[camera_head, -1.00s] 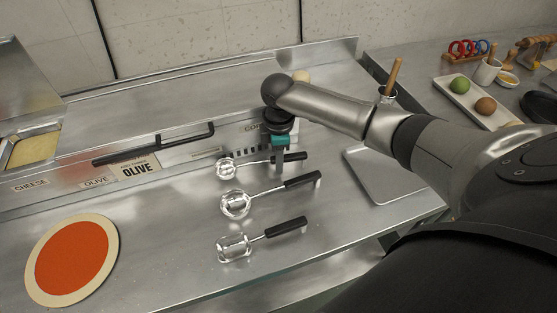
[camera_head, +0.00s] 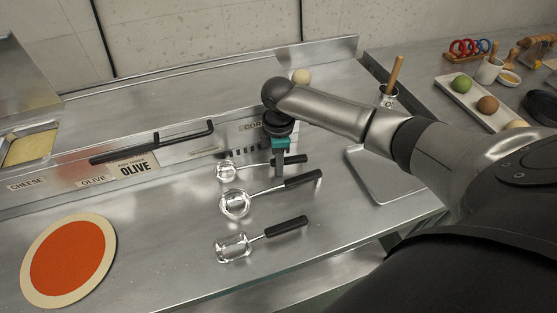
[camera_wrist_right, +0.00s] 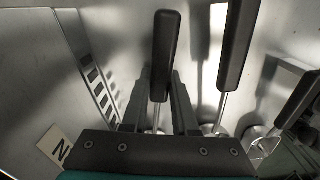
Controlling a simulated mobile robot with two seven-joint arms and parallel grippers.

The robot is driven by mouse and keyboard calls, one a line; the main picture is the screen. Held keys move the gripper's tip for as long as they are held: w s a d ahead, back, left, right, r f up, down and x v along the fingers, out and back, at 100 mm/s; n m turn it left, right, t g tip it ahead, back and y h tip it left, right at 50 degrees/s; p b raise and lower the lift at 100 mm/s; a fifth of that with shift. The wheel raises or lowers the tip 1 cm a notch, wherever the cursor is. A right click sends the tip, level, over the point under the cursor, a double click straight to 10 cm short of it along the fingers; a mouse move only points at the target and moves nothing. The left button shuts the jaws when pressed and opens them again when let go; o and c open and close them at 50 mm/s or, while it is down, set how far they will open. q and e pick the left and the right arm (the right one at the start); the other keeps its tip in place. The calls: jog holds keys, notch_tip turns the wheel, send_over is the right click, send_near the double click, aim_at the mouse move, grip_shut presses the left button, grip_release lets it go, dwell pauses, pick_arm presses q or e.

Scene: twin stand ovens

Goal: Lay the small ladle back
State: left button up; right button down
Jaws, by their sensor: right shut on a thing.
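The small ladle (camera_head: 227,171), with a round metal bowl and black handle, is the farthest of three utensils on the steel counter in the head view. My right gripper (camera_head: 279,170) points down and is shut on its handle. The right wrist view shows the black handle (camera_wrist_right: 166,50) between the two fingers. The ladle is at or very close to the counter; I cannot tell whether it touches. A larger ladle (camera_head: 236,203) and a square-headed scoop (camera_head: 232,246) lie nearer, roughly parallel to it. My left gripper is not in view.
An orange-topped round board (camera_head: 68,262) lies at the front left. The labelled rail with a black handle (camera_head: 150,148) runs behind the utensils. A metal tray (camera_head: 385,180) is to the right. A white tray (camera_head: 480,105) holds several balls farther right.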

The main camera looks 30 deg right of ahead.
jog(key=c, duration=0.6)
grip_release()
notch_tip(320, 180, up, 15)
jog(key=p, duration=0.2)
jog(key=shift+r, duration=0.1)
